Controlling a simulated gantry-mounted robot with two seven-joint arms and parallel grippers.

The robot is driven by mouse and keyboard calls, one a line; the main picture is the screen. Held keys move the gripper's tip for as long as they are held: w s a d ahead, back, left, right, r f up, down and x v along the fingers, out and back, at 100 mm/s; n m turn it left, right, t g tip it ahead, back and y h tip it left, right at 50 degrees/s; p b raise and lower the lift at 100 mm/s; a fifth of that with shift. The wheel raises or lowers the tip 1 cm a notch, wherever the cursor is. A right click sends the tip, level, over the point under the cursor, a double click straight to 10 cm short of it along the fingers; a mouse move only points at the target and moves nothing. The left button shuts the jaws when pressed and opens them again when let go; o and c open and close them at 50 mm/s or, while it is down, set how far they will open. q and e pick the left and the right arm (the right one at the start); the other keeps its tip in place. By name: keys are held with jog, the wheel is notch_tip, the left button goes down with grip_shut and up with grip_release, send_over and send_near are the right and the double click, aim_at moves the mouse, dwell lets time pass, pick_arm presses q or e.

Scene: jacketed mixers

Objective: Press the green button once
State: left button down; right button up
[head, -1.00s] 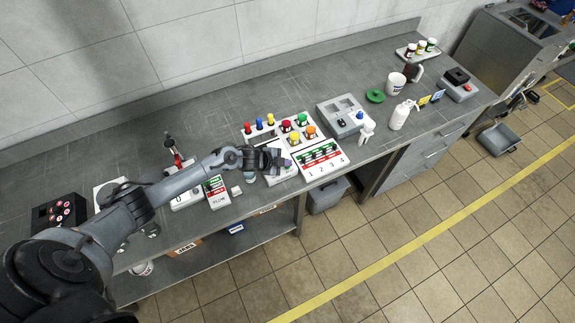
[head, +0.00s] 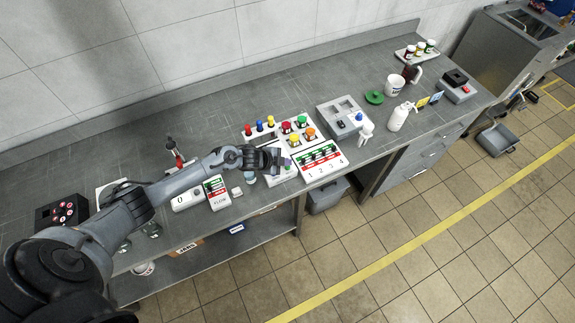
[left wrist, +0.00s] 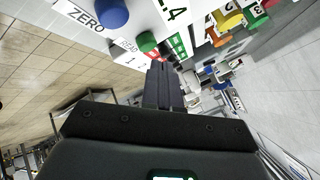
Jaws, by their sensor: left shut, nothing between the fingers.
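A panel on the bench carries red, green, yellow and orange push buttons. Its green button (head: 302,121) is at the back right, and green also shows there in the left wrist view (left wrist: 255,18). A second green button (left wrist: 147,41), on a white device beside a blue ZERO button (left wrist: 112,13), shows in the left wrist view. My left gripper (head: 279,160) is shut and empty over that small white device, in front of the panel. In the left wrist view its fingers (left wrist: 164,85) point toward the labelled devices. I cannot tell whether they touch anything. My right gripper is not in view.
A numbered switch box (head: 321,163) stands right of my gripper, and a FLOW unit (head: 217,192) to its left. The rear bench left of the panel is mostly clear.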

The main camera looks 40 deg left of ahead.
pick_arm(q)
notch_tip(320, 180, up, 5)
jog(key=p, duration=0.4)
jog(key=shift+p, duration=0.3)
dwell(0.7)
